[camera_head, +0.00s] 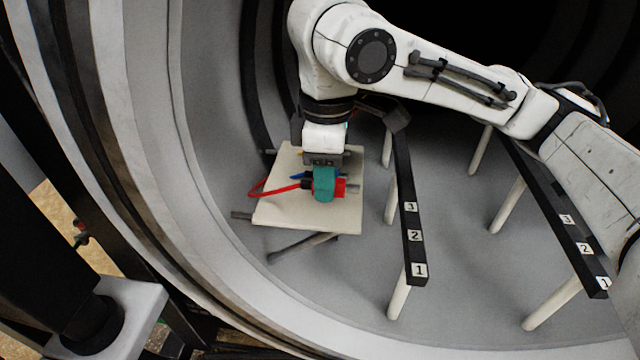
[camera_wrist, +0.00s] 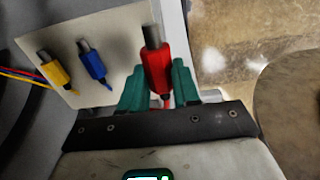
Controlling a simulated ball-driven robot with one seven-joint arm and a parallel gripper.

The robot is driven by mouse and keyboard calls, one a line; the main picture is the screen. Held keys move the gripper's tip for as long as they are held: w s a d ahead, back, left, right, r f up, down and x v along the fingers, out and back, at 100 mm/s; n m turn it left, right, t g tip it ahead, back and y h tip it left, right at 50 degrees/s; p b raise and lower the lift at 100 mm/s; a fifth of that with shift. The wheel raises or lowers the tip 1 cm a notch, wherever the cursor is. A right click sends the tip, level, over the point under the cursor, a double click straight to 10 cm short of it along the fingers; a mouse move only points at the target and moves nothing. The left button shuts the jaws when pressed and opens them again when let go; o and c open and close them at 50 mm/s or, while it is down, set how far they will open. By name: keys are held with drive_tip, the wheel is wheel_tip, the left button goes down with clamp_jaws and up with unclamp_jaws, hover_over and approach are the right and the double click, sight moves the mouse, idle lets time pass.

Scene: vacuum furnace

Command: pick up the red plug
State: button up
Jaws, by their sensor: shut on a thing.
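The red plug (camera_wrist: 156,70) sits between the two teal fingers of my gripper (camera_wrist: 158,90) in the wrist view, with its grey metal tip pointing away from the gripper. In the head view the red plug (camera_head: 340,187) shows beside the teal fingers of my gripper (camera_head: 325,184), over a cream board (camera_head: 290,213). A red cable (camera_head: 272,188) curves left from it. My gripper is shut on the red plug. I cannot tell whether the plug touches the board.
A blue plug (camera_wrist: 92,62) and a yellow plug (camera_wrist: 55,72) are at the board, left of the red plug in the wrist view. Two black rails with number labels, the nearer (camera_head: 407,200) and the farther (camera_head: 560,215), stand on pale posts to the right. The curved furnace wall surrounds the board.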

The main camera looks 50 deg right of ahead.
sight(341, 190)
drive_tip(key=s+a+r+b, duration=0.4)
drive_tip(key=s+a, duration=0.1)
drive_tip(key=s, duration=0.2)
drive_tip(key=shift+s+a+b, duration=0.15)
drive_tip(key=shift+s+b, duration=0.1)
drive_tip(key=shift+b, duration=0.05)
